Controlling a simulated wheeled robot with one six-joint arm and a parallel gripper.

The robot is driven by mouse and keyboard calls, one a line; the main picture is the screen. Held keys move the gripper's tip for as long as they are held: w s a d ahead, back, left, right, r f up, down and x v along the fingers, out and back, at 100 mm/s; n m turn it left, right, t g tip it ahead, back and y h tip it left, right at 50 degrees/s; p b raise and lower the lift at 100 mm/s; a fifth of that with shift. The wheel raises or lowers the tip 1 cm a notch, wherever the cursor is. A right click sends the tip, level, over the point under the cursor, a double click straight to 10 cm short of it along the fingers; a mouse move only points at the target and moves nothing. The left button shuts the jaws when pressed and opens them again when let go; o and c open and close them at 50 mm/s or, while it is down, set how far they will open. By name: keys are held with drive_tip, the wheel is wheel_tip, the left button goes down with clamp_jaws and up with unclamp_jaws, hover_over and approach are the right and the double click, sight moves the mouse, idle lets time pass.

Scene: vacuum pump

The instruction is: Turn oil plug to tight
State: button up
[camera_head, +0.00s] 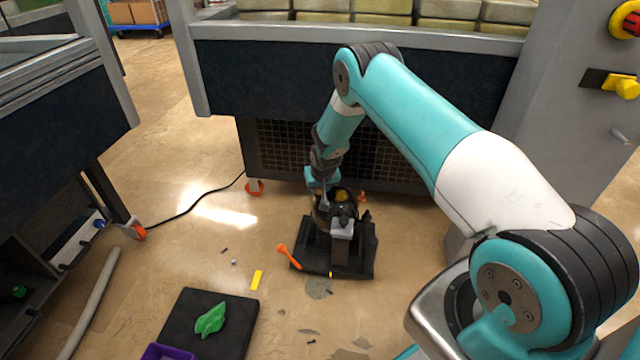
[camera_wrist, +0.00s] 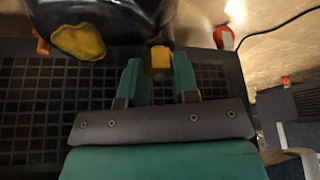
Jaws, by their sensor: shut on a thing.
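The dark vacuum pump (camera_head: 342,232) stands on a black base plate (camera_head: 352,265) on the floor, with a yellow patch on its top. My gripper (camera_head: 318,196) reaches down at the pump's upper left side. In the wrist view my gripper (camera_wrist: 160,74) has its two green fingers on either side of a small yellow block-like part (camera_wrist: 159,58), which I take to be the oil plug. The fingers are shut on it. The pump's black rounded body (camera_wrist: 110,22) with a yellow patch (camera_wrist: 78,38) is beside it. The plug's seat is hidden, and its tightness cannot be told.
An orange tool (camera_head: 289,257) lies by the plate's left edge. A black mat (camera_head: 232,325) holds a green leaf-shaped piece (camera_head: 211,320). A black cable (camera_head: 195,206) crosses the floor; a machine with a grille (camera_head: 285,150) stands behind.

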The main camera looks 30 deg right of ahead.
drive_tip(key=shift+m+h, duration=0.3)
drive_tip(key=shift+m, duration=0.5)
drive_tip(key=o, duration=0.9)
drive_tip(key=p+v, duration=0.2)
drive_tip(key=v, duration=0.3)
drive_tip(key=p+v, duration=0.2)
drive_tip(key=v, duration=0.4)
drive_tip(key=p+v, duration=0.3)
drive_tip(key=v, duration=0.3)
drive_tip(key=shift+w+r, duration=0.2)
drive_tip(key=shift+r, duration=0.1)
drive_tip(key=shift+r, duration=0.1)
